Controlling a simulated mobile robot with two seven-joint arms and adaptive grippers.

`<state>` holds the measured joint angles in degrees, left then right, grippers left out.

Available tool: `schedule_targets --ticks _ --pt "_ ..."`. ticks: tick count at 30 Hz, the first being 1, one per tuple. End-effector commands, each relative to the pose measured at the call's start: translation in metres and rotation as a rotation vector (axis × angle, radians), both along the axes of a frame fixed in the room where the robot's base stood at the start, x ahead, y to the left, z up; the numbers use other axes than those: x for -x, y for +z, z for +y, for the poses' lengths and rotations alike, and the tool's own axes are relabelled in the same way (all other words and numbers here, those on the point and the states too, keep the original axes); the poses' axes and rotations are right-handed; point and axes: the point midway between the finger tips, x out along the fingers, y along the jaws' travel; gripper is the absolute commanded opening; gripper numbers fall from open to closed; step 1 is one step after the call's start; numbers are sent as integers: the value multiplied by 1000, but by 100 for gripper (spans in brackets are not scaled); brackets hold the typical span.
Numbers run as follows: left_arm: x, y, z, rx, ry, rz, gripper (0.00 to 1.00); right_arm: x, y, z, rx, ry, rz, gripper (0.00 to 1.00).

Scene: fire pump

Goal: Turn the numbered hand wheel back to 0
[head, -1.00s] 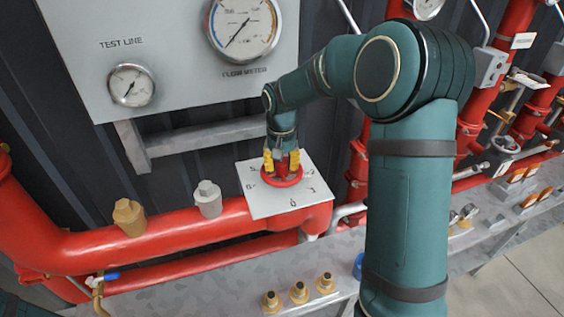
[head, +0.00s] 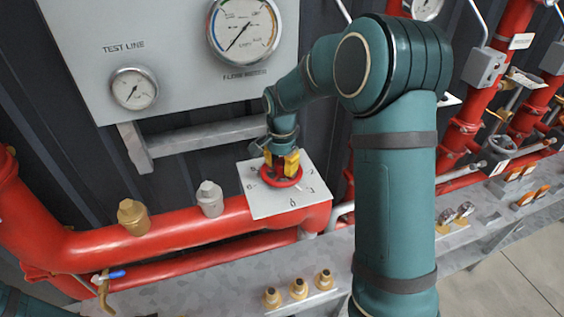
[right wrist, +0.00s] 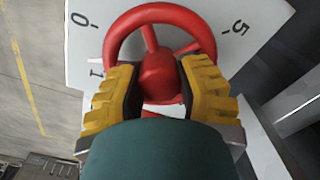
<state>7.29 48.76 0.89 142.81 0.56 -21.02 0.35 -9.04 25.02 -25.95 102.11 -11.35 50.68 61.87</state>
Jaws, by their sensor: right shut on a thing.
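The red hand wheel (head: 283,182) sits over a white square plate (head: 262,205) with numbers around it, above a red pipe. My right gripper (head: 281,165) comes down from above and is shut on the wheel. In the right wrist view the yellow-and-black fingers (right wrist: 157,90) stand on either side of the red wheel's hub (right wrist: 158,72). The numbers 0 and 5 show on the plate (right wrist: 205,8) there, with a mark like 1 beside the left finger. A small pale sliver shows left of the rim; I cannot tell whether it is a pointer. My left gripper is out of view.
A gauge panel (head: 180,75) stands behind on the left. A brass cap (head: 133,217) and a grey cap (head: 209,199) rise from the red pipe (head: 160,237). Several brass fittings (head: 299,288) stand on the grey bench in front. Red pipes and valves fill the right.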

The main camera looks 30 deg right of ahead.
Motion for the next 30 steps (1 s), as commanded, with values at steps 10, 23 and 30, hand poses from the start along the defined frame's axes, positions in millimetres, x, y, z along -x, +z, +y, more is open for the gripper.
schedule_targets --ticks 10,23,30 --pt "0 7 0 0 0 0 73 -1 1 4 -3 -93 1 0" --pt "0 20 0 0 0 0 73 -1 -1 2 -2 -378 0 71" --pt "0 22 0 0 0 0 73 0 2 1 -1 -378 0 71"
